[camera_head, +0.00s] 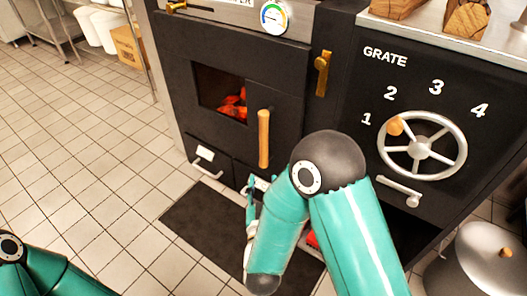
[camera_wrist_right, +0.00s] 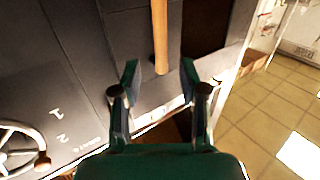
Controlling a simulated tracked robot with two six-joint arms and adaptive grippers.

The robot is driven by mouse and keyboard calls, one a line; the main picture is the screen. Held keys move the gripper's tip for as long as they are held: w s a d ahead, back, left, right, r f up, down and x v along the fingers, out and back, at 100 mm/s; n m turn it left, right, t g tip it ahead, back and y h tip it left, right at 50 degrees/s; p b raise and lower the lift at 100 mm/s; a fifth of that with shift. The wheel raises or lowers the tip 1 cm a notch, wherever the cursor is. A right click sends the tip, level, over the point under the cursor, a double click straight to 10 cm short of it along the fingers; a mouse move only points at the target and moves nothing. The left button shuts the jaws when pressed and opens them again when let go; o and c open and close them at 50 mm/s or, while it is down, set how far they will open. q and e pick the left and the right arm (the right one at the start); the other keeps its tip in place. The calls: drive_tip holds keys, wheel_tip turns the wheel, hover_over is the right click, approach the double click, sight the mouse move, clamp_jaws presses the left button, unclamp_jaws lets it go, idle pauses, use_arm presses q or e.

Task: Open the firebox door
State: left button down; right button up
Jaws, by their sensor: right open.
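The black firebox door (camera_head: 225,70) appears closed, with a window (camera_head: 222,93) showing glowing coals. Its upright wooden handle (camera_head: 263,138) is on the right side of the door. My right gripper (camera_head: 250,186) is low in front of the stove, just below the handle's lower end and partly hidden by my arm. In the right wrist view my right gripper (camera_wrist_right: 159,72) is open, and the handle (camera_wrist_right: 160,38) ends between its fingertips in the picture. Contact cannot be told. Of my left arm only a teal link shows at lower left; its gripper is out of view.
A brass latch (camera_head: 322,73) is right of the door. A grate wheel (camera_head: 422,145) numbered 1 to 4 is further right. A lidded metal pot (camera_head: 478,262) stands at lower right.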

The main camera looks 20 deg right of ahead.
sight(263, 142)
drive_tip(key=b+x, duration=0.2)
drive_tip(key=x, duration=1.4)
drive_tip(key=shift+w+d+r+b, duration=0.1)
drive_tip(key=shift+w+d+b, duration=0.05)
drive_tip(key=shift+w+b, duration=0.2)
clamp_jaws()
drive_tip(key=shift+s, duration=0.1)
